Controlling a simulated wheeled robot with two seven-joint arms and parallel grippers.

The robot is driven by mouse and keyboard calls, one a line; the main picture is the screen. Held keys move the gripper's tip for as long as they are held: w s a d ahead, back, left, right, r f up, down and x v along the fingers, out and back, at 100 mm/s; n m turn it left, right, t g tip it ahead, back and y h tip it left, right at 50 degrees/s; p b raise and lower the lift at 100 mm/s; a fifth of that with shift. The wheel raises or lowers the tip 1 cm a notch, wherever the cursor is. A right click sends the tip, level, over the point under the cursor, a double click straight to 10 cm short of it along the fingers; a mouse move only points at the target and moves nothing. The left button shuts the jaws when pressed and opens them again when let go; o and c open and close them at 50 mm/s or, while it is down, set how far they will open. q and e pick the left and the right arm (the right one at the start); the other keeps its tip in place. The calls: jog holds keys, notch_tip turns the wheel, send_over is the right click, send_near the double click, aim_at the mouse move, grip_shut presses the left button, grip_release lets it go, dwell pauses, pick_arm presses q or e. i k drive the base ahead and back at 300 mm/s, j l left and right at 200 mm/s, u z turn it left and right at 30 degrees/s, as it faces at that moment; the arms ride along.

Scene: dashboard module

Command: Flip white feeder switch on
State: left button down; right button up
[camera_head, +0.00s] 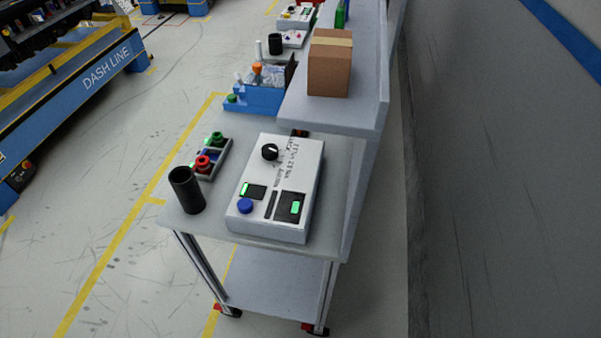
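A white control box (276,188) lies on the grey workbench. Its top carries a black knob (270,152), a blue button (246,205), a black rocker with a green light (254,191) at the left, and a larger black panel with a green lit part (295,208) at the right. Dark printed text runs beside the knob, too small to read. I cannot tell which of these is the feeder switch or its position. Neither of my grippers is in view.
A black cup (187,190) stands at the bench's left front edge. A small button panel (210,158) with red and green buttons lies behind it. A cardboard box (330,62) sits on the raised shelf (345,112). A blue bin (258,96) is farther back. A wall is at right.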

aim_at(237, 76)
jog(key=k+j+z, duration=0.15)
jog(key=j, duration=0.5)
jog(key=j+z, duration=0.35)
jog(key=j, duration=0.4)
jog(key=j+z, duration=0.35)
jog(key=j, duration=0.4)
jog(key=k+j+z, duration=0.1)
jog(key=j+z, duration=0.2)
jog(key=j, duration=0.45)
jog(key=i+j+z, duration=0.2)
jog(key=j, duration=0.15)
jog(key=i+j+z, duration=0.2)
jog(key=j, duration=0.2)
jog(key=i+j+z, duration=0.2)
jog(key=j, duration=0.2)
jog(key=j+z, duration=0.25)
jog(key=j, duration=0.15)
